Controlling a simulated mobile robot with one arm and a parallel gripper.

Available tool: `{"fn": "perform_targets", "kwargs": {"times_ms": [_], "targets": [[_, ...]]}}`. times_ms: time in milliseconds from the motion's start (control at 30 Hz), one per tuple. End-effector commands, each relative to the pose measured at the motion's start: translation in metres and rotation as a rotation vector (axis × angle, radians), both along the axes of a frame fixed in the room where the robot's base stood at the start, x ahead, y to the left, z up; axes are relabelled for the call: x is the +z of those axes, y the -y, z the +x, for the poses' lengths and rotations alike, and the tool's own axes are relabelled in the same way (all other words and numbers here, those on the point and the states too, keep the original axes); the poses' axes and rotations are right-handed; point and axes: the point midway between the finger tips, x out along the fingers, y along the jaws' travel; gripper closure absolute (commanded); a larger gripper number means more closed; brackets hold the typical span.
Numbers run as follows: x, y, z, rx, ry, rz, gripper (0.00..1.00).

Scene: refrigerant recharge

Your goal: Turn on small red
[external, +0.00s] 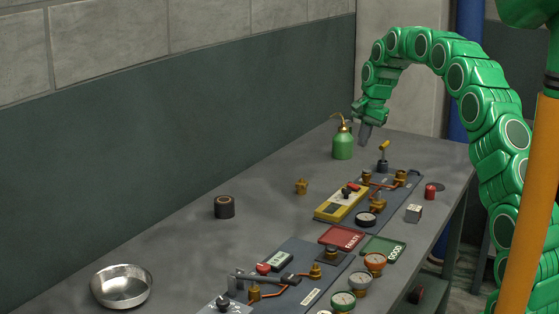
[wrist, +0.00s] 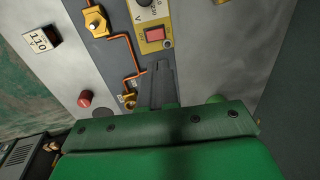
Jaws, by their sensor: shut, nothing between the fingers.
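My gripper (external: 365,133) is shut and empty, held above the far end of the workbench, near the green spray bottle. In the wrist view, its dark fingers (wrist: 160,75) point toward a yellow device with a red rocker switch (wrist: 154,34). The fingertips appear just below that device in the picture; I cannot tell their height above the panel. The yellow device (external: 335,209) lies on the far blue-grey panel in the external view. A small red cylinder (external: 430,191) stands right of that panel; a red round top (wrist: 85,99) shows at left in the wrist view.
A green spray bottle (external: 342,146) stands at the back. Copper pipes, brass valves and gauges crowd the panels. A red tray (external: 330,238), a green tray (external: 376,243) and a metal bowl (external: 121,300) lie nearer. The bench's left middle is mostly free.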

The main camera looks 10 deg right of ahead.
Motion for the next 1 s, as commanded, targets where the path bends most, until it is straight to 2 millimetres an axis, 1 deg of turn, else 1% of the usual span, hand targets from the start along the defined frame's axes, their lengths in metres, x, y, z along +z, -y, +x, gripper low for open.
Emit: {"fn": "perform_targets", "kwargs": {"times_ms": [267, 700, 833, 1000], "targets": [[-0.035, -0.006, 0.004, 0.001, -0.003, 0.0, 1.0], [-0.106, -0.016, 0.015, 0.001, -0.004, 0.0, 1.0], [-0.121, -0.018, 0.017, 0.0, -0.003, 0.0, 1.0], [-0.128, -0.019, 0.019, 0.0, 0.0, 0.0, 1.0]]}}
